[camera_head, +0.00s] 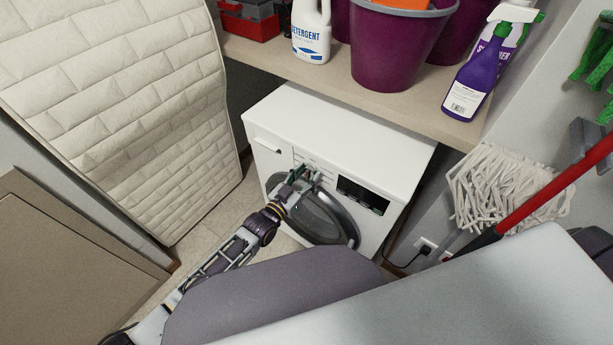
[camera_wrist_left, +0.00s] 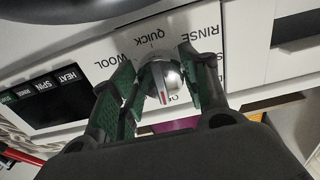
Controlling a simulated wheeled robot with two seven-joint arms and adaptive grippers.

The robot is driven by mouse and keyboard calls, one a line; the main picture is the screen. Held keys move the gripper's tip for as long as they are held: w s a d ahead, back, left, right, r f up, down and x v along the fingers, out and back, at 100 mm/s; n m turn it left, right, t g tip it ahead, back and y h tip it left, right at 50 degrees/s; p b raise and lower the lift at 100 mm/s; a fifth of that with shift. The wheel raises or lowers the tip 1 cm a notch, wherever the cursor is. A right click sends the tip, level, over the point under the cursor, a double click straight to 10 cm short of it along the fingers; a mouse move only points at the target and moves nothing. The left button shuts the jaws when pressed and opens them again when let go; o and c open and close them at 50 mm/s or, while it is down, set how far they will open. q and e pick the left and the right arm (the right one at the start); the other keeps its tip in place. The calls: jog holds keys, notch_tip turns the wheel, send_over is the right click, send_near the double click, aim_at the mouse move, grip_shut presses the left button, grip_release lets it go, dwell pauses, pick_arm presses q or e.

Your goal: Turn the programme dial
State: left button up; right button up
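The programme dial (camera_wrist_left: 162,84) is a round silver knob with a red mark toward the bottom of the left wrist view. It sits on the white front panel of the washing machine (camera_head: 335,135), with the words RINSE, QUICK and WOOL around it, upside down in that view. My left gripper (camera_wrist_left: 160,78) has one green-padded finger on each side of the dial, close against it, and looks shut on it. In the head view my left gripper (camera_head: 304,174) is at the machine's front and hides the dial. My right gripper is not in view.
The round door (camera_head: 322,218) is below the gripper and a dark display (camera_head: 362,195) is to its right. A shelf (camera_head: 410,98) with detergent (camera_head: 311,32), purple buckets and spray bottles overhangs behind. A mattress (camera_head: 125,95) stands left; a mop (camera_head: 500,188) is at right.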

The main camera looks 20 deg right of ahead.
pick_arm(q)
jog(key=shift+c, duration=1.1)
jog(key=shift+n, duration=0.4)
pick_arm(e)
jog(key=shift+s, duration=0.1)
pick_arm(q)
jog(key=shift+n, duration=0.5)
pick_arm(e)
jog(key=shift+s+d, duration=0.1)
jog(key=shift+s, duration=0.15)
pick_arm(q)
jog(key=shift+s+f, duration=0.1)
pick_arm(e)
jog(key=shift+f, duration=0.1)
pick_arm(q)
jog(key=o, duration=1)
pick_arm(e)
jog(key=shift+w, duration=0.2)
